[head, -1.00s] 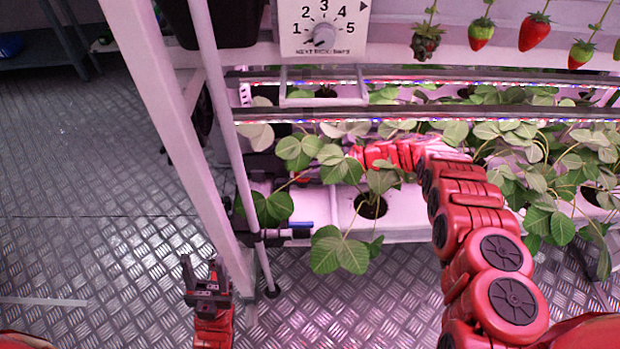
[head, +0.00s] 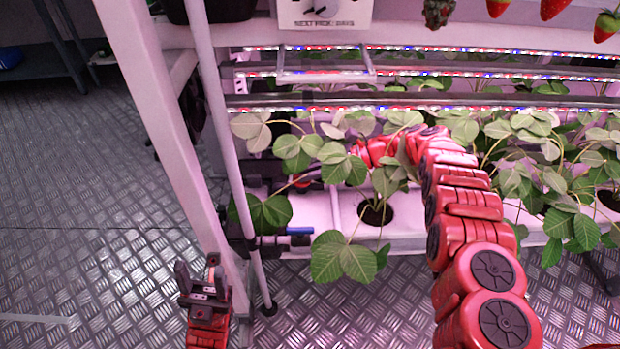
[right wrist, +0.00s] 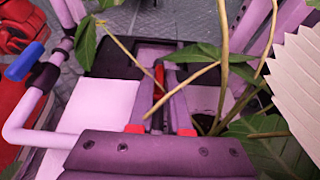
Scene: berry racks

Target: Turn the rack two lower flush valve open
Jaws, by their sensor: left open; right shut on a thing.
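My right arm reaches in among the leaves of the lower rack tier. Its gripper is hidden behind leaves in the head view. In the right wrist view my right gripper (right wrist: 160,92) is shut on a narrow red piece, which looks like a red valve handle (right wrist: 158,74); stems partly cover it. A valve with a blue handle (head: 298,230) sits on piping by the rack's left post, and its blue handle (right wrist: 24,62) shows at the left in the right wrist view, apart from the gripper. My left gripper (head: 199,266) is open and empty, low beside the post.
Strawberry leaves (head: 342,255) and stems crowd around my right arm. The white gutter (head: 412,240) runs along the lower tier, with light strips (head: 430,105) above. A slanted white post (head: 165,115) stands at the left. The patterned metal floor (head: 80,220) is clear there.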

